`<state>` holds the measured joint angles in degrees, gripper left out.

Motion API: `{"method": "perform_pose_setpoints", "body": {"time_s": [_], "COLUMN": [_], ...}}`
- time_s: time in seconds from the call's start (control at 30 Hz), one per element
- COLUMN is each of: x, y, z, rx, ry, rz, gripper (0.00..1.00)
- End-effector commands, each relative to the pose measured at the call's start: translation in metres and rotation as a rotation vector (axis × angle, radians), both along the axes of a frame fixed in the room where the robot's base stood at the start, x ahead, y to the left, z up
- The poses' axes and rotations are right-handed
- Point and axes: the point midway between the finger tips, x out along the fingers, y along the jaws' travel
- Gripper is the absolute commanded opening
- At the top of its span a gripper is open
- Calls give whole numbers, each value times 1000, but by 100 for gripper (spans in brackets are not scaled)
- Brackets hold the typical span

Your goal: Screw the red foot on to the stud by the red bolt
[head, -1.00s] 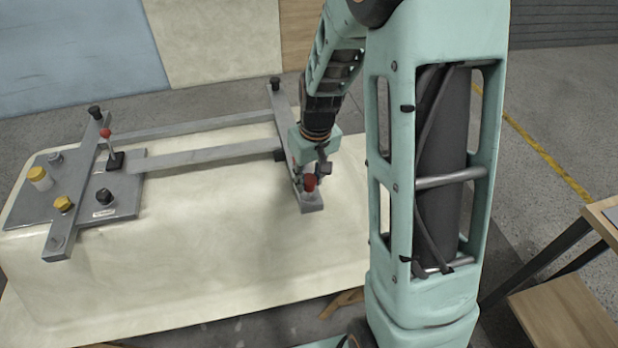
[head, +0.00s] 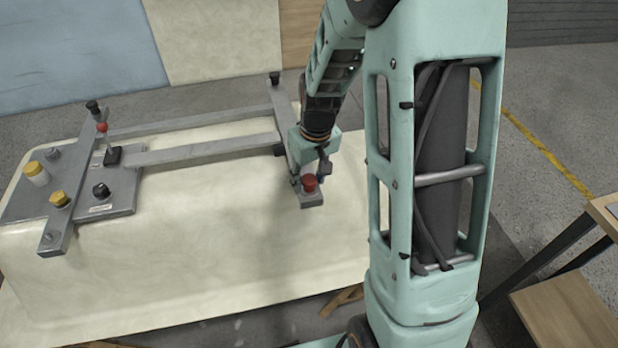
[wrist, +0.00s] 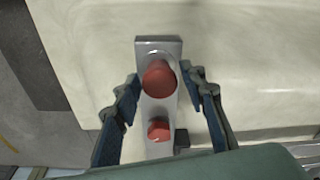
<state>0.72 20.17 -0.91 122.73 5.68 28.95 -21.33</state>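Two red parts stand on the grey crossbar end in the wrist view. The larger round one (wrist: 158,78), apparently the red foot, is nearer the bar's tip. The smaller one (wrist: 158,129), apparently the red bolt, is closer to my palm. In the head view one red part (head: 309,183) shows at the near end of the right crossbar (head: 312,202). My gripper (wrist: 160,76) points down with a fingertip on each side of the larger red part, with narrow gaps visible. It is open. The stud is not visible; whether the foot is threaded on cannot be told.
The bar frame lies on an upturned cream bathtub shell (head: 190,270). A wooden table (head: 565,310) stands at right.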

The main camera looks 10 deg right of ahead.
Motion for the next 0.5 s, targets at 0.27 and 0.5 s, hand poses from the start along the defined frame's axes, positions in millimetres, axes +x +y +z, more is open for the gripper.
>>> {"method": "perform_pose_setpoints", "body": {"time_s": [0.27,0.5], "x": [0,-1], "y": [0,-1], "z": [0,16], "rx": [0,0], "ry": [0,-4], "rz": [0,0], "gripper": [47,47]}}
